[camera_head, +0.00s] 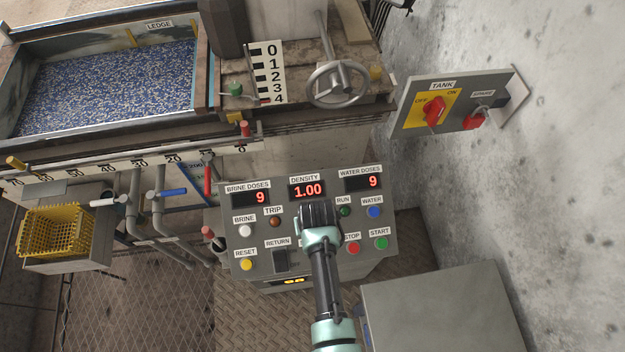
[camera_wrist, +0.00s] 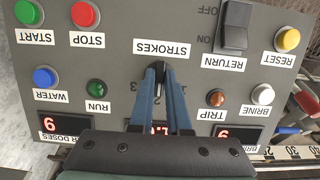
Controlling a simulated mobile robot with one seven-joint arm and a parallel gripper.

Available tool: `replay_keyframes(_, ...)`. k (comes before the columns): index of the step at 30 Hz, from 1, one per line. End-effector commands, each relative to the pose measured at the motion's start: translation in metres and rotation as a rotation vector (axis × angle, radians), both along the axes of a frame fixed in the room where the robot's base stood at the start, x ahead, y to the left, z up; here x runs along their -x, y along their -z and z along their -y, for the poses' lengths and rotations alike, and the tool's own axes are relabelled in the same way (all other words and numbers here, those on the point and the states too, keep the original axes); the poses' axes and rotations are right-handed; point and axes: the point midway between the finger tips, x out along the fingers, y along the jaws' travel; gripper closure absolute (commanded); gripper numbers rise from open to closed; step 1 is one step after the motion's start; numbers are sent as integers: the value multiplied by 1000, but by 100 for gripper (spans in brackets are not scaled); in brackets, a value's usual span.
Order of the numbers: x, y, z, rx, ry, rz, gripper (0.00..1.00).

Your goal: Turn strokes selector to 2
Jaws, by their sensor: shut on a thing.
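The control panel (camera_head: 262,222) is in the middle of the head view and appears upside down in the wrist view (camera_wrist: 110,60). In the wrist view, the STROKES label (camera_wrist: 162,49) sits beside my gripper (camera_wrist: 163,70). Its two blue fingers are shut on the small dark strokes selector (camera_wrist: 158,66), which they mostly cover. A printed 3 shows left of the fingers; the other scale marks are largely hidden, so I cannot tell the setting. In the head view my gripper (camera_head: 318,215) is over the panel's middle and hides the selector.
Close by are the red STOP button (camera_head: 353,248), green RUN button (camera_head: 345,211), brown TRIP button (camera_head: 275,221) and RETURN switch (camera_head: 280,260). The displays read 9, 1.00 and 9. A grey box (camera_head: 440,310) stands at lower right. The tank switch plate (camera_head: 405,118) is at upper right.

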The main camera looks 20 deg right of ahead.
Motion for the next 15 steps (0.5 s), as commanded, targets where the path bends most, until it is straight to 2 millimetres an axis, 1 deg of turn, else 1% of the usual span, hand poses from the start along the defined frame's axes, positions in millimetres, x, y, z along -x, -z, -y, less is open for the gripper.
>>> replay_keyframes(6, 0, 0, 0, 0, 1, 2, 100)
replay_keyframes(7, 0, 0, 0, 0, 1, 2, 80)
replay_keyframes(11, 0, 0, 0, 0, 1, 1, 56)
replay_keyframes(15, 0, 0, 0, 0, 2, 1, 55)
